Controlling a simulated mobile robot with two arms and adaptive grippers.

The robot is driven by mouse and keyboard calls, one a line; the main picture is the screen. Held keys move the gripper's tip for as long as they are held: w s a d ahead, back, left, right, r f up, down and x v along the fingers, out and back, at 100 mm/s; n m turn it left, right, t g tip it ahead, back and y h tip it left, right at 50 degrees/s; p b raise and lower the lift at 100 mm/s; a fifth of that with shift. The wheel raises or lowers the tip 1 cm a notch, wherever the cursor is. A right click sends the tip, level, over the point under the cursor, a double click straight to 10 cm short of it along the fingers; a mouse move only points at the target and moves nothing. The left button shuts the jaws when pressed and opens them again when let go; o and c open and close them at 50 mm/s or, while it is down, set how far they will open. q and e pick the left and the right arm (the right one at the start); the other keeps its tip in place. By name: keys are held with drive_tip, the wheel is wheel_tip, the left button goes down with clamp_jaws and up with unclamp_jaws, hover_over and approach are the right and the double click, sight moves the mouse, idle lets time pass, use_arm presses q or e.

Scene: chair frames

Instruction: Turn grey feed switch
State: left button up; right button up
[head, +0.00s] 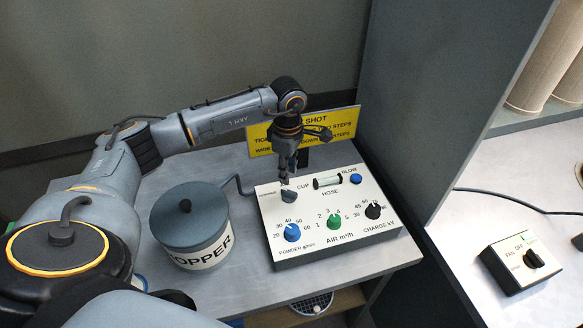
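A white control panel (277,247) stands on the grey bench. A grey switch knob (289,197) sits at its upper left, between a small label on its left and the word CUP on its right. My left gripper (284,180) points down just above this knob. Its fingers look close together, but I see them nearly edge-on, so their opening is unclear. I cannot tell whether the tips touch the knob, whose upper part is partly hidden. My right gripper is out of view.
Blue (292,232), green (334,222) and black (373,211) dials line the panel front. A lidded hopper (190,228) stands left, a yellow sign (345,124) behind, a fan switch box (515,268) right.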

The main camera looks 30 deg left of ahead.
sight(289, 191)
use_arm(q)
wheel_tip(289, 191, down, 7)
drive_tip(key=b, duration=0.4)
drive_tip(key=shift+d+r, duration=0.1)
drive_tip(key=shift+r, duration=0.1)
drive_tip(key=shift+f+b, duration=0.5)
drive_tip(key=shift+f, duration=0.15)
drive_tip(key=shift+r, duration=0.15)
clamp_jaws()
